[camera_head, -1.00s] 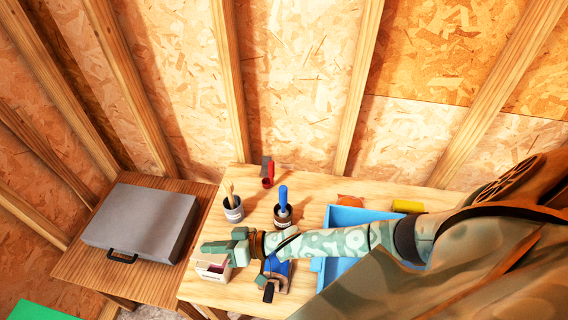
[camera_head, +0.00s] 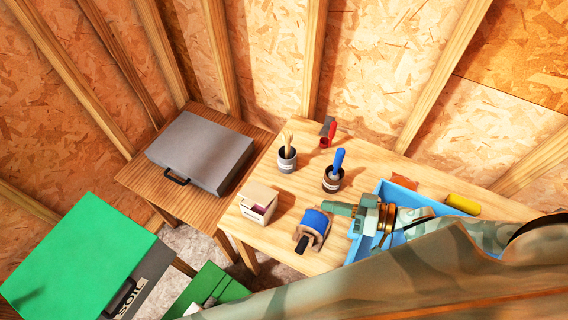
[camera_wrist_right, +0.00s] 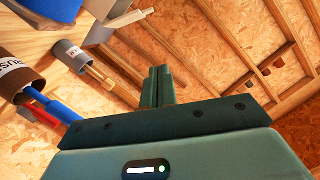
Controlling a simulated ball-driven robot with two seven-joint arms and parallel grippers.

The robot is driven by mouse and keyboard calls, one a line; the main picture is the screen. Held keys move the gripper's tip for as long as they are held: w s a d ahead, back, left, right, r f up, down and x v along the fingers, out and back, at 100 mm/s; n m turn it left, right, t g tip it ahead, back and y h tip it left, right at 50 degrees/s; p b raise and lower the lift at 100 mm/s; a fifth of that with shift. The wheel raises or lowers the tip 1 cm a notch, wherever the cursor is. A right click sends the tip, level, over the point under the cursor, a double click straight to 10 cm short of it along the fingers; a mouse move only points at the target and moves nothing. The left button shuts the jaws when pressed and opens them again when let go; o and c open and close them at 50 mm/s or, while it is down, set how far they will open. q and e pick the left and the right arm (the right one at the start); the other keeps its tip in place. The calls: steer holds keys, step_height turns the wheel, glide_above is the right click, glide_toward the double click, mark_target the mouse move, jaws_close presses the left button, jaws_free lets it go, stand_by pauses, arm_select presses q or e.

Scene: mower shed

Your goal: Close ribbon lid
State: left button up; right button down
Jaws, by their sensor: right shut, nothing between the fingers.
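A small cream box (camera_head: 262,193), which seems to be the ribbon box, stands near the left front of the wooden workbench. A dark purple strip shows below its cream upper panel. I cannot tell from here whether that panel lies fully shut. Part of a white shape, likely this box, shows at the top of the right wrist view (camera_wrist_right: 102,9). My right gripper (camera_head: 334,208) is shut and empty, to the right of the box and apart from it, near the blue tray. Its closed fingers also show in the right wrist view (camera_wrist_right: 158,86). My left gripper is not in view.
A blue and brown object with a dark handle (camera_head: 313,224) lies between box and gripper. Behind stand a can with brushes (camera_head: 287,161) and one with a blue handle (camera_head: 331,182). The blue tray (camera_head: 360,245) is at right. A grey case (camera_head: 200,150) lies on the left table.

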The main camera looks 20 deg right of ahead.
steer(key=w+a+r+m+t+b, duration=0.1)
steer(key=w+r+t, duration=0.15)
steer(key=w, duration=0.45)
steer(key=w+a+r+m+t+b, duration=0.1)
steer(key=w+r, duration=0.3)
steer(key=w, duration=0.2)
steer(key=n+g+h+b, duration=0.25)
steer(key=n+g, duration=0.25)
steer(key=g, duration=0.5)
glide_above(244, 201)
steer(key=d, duration=0.4)
steer(key=f, duration=0.9)
steer(key=shift+w+d+f+p, duration=0.2)
steer(key=shift+w+f+p, duration=0.1)
steer(key=shift+f, duration=0.1)
steer(key=shift+s+a+f, duration=0.25)
steer(key=shift+f, duration=0.3)
steer(key=shift+s+a+f, duration=0.2)
steer(key=shift+a+f, duration=0.05)
steer(key=shift+f, duration=0.3)
steer(key=shift+s+a+f, duration=0.2)
steer(key=shift+s+f, duration=0.1)
steer(key=shift+f, duration=0.4)
steer(key=shift+t, duration=0.25)
